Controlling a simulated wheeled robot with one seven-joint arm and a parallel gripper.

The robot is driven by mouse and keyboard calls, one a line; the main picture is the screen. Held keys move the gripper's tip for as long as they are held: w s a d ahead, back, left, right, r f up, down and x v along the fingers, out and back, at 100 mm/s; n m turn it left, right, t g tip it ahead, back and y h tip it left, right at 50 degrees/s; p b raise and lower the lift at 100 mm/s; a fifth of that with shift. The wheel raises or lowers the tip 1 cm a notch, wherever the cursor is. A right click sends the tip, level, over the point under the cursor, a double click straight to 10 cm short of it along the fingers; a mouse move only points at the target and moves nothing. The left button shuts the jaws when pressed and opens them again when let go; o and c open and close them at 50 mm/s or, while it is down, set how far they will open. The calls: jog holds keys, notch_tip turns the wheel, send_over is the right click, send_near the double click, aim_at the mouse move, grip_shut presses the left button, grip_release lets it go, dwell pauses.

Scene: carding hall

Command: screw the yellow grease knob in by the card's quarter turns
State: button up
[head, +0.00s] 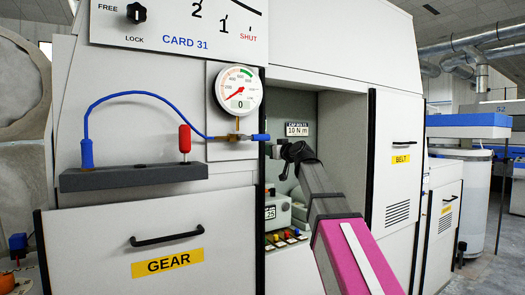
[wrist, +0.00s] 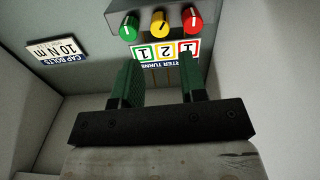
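The yellow grease knob (wrist: 160,22) is the middle of three round knobs at the top of the wrist view and carries a pale pointer line. A card (wrist: 166,51) beside the knobs shows green 1, yellow 2 and red 1, with "quarter turns" lettering, partly hidden by a finger. My gripper (wrist: 159,62) has two green fingers standing apart with nothing between them. The fingers are short of the knobs in the picture and do not hold the yellow one. In the head view my gripper (head: 294,152) is dark and small in the open bay; its fingers are unclear.
A green knob (wrist: 128,27) and a red knob (wrist: 191,18) flank the yellow one closely. A "cap bolts 10 N m" plate (wrist: 55,47) is on the wall. Bay walls enclose my gripper. Outside are a gauge (head: 239,91) and a shelf (head: 130,177) with a red handle.

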jog(key=x, duration=0.8)
jog(key=shift+w+a, duration=0.2)
jog(key=shift+w, duration=0.1)
jog(key=c, duration=0.7)
